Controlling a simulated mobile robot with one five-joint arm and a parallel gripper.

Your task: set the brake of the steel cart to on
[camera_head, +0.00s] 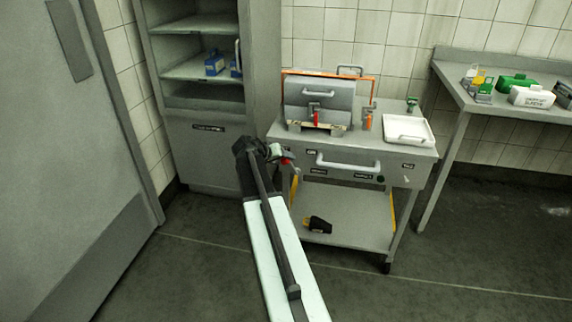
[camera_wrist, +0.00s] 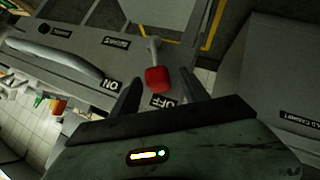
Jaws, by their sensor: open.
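The steel cart (camera_head: 362,144) stands in the middle of the head view. Its brake lever has a red knob (camera_wrist: 158,79) on a pale shaft, seen close up in the wrist view; the knob also shows at the cart's left front in the head view (camera_head: 287,161). The knob is close to the OFF label (camera_wrist: 163,101). The ON label (camera_wrist: 111,85) is to its left. My gripper (camera_wrist: 160,76) is open, with one finger on each side of the knob in the picture. I cannot tell whether either finger touches it.
A drawer handle (camera_head: 348,165) juts from the cart front. A grey box (camera_head: 320,100) and a white tray (camera_head: 409,131) stand on top. A black and yellow item (camera_head: 318,224) lies on the lower shelf. A tall cabinet (camera_head: 207,150) stands behind at left, a side table (camera_head: 460,95) at right.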

